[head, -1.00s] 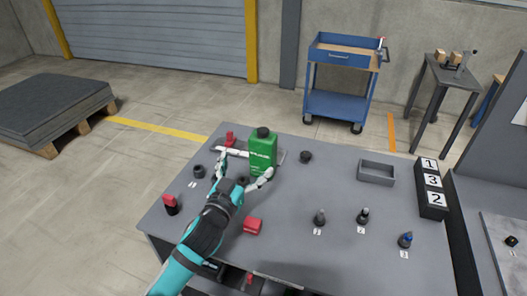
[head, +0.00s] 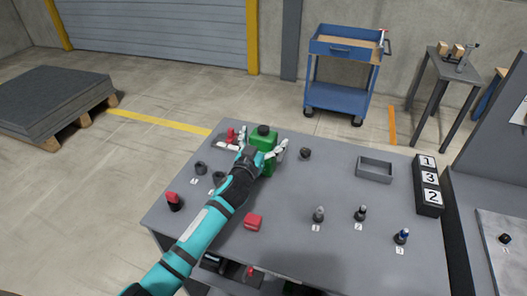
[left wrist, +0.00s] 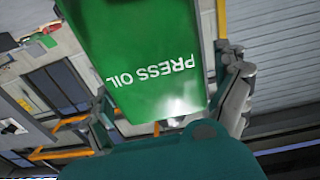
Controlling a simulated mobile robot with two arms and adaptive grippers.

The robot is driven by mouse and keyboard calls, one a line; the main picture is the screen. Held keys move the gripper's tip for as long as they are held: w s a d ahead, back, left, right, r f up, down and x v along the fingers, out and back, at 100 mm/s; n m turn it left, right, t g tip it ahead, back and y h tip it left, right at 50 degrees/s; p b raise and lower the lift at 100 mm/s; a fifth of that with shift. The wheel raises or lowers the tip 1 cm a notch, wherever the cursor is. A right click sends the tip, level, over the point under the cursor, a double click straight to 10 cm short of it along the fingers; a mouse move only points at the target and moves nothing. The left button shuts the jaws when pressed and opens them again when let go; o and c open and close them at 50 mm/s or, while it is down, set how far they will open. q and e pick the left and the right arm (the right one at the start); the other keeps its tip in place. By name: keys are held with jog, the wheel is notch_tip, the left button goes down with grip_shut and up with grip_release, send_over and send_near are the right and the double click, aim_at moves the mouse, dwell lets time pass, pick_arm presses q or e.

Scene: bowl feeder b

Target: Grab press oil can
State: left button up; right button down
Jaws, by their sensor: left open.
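A gripper finger (left wrist: 236,95) shows to the right of the can there. Whether the fingers touch the can I cannot tell. My right gripper is not in view.
A red-handled tool (head: 230,136) stands just left of the can, close to my gripper. A black round part (head: 305,154) is to its right. A red block (head: 253,222) lies in front. A grey open tray (head: 374,170) and number blocks (head: 429,185) stand at the right.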

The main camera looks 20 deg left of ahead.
pick_arm(q)
jog(key=shift+s, duration=0.1)
jog(key=shift+c, duration=0.4)
jog(key=c, duration=1.6)
jog(key=shift+r, duration=0.1)
jog(key=shift+r, duration=0.1)
